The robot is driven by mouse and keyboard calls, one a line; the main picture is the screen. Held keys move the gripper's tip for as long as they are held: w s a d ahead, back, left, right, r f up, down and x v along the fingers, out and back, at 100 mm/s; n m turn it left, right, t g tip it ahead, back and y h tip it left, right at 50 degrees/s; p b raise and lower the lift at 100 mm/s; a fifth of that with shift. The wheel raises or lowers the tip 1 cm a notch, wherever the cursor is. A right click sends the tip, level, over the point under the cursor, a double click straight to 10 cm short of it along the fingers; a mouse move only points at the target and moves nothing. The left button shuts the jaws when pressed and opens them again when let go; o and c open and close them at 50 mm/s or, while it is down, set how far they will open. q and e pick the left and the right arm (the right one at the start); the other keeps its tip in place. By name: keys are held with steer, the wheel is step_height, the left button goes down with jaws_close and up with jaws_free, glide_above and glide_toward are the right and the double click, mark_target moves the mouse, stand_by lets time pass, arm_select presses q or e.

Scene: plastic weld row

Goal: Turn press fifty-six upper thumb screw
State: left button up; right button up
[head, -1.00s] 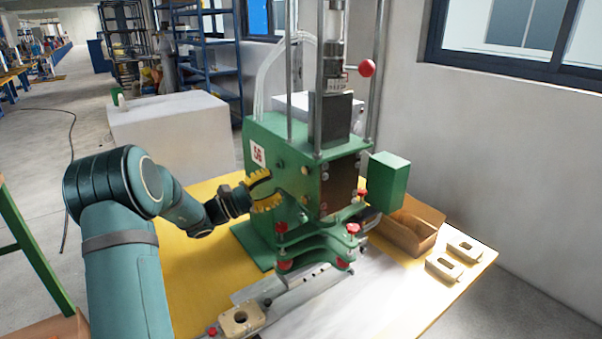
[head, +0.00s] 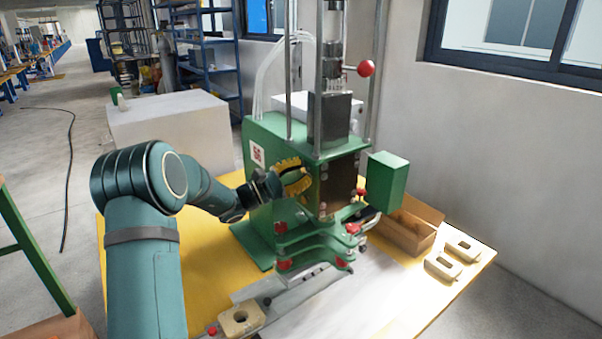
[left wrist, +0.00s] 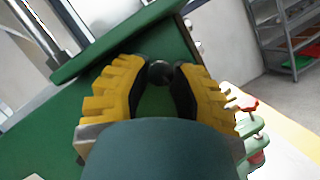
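The green press (head: 285,135) carries a label reading 56 (head: 257,154) on its side. My left gripper (head: 307,175), with yellow ridged fingers, is at the front part of the press's left side. In the left wrist view its fingers (left wrist: 161,75) are apart, with green press surface showing between them. A dark round knob (left wrist: 160,71) sits between the fingertips; I cannot tell whether they touch it. In the head view the fingers hide that spot. I cannot tell for sure that this knob is the upper thumb screw. My right gripper is not in view.
Red knobs (head: 352,229) sit on the press's lower green brackets, and a red ball lever (head: 366,68) sticks out above. A cardboard box (head: 408,232) and pale slotted parts (head: 442,266) lie at the right on the yellow table (head: 195,262). A pale part (head: 240,321) lies in front.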

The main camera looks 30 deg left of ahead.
arm_select(q)
steer(key=shift+n, duration=0.3)
jaws_close()
steer(key=n+t+y, duration=0.1)
steer(key=n, duration=0.2)
steer(key=shift+s+n+t, duration=0.1)
steer(key=shift+n+t, duration=0.2)
steer(key=shift+t, duration=0.1)
steer(key=n+y+p, duration=0.1)
steer(key=n, duration=0.1)
steer(key=n+t+y+p, duration=0.1)
steer(key=n, duration=0.2)
steer(key=shift+d+t, duration=0.15)
steer(key=shift+t, duration=0.15)
steer(key=n+y+p, duration=0.1)
steer(key=n+p, duration=0.1)
steer(key=n, duration=0.1)
steer(key=n+t+y+p, duration=0.1)
steer(key=n+y, duration=0.1)
steer(key=n, duration=0.2)
steer(key=shift+d+r+y+p, duration=0.1)
steer(key=shift+d+y+p, duration=0.05)
steer(key=shift+y+p, duration=0.2)
steer(key=shift+n+y+p, duration=1.15)
steer(key=shift+n+p, duration=0.45)
steer(key=shift+n, duration=0.8)
steer(key=o, duration=0.7)
jaws_free()
steer(key=shift+d, duration=0.1)
